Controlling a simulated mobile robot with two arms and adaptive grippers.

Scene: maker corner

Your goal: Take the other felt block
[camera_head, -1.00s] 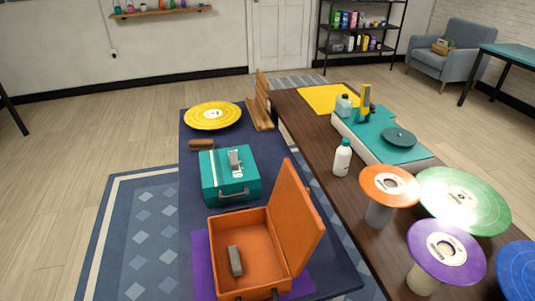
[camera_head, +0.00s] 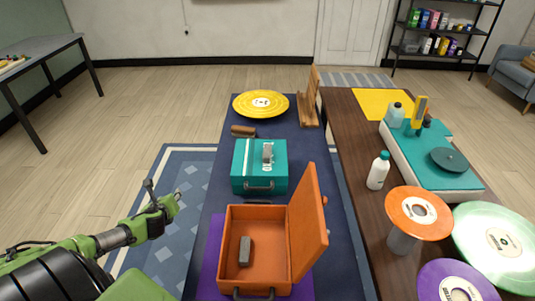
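One grey felt block (camera_head: 246,251) stands inside the open orange case (camera_head: 258,213), towards its left side. Another grey block (camera_head: 267,152) rests on the lid of the shut teal case (camera_head: 245,172) behind it. My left gripper (camera_head: 164,194) is at the left, beside the dark-blue-topped table and apart from both blocks. Its fingers look spread, with nothing between them. My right gripper is not in view.
The orange lid (camera_head: 307,228) stands up on the case's right side. A brown brush-like piece (camera_head: 243,131) and a yellow record (camera_head: 261,104) lie farther back. A white bottle (camera_head: 378,171) and an orange record on a stand (camera_head: 418,213) are on the wooden table.

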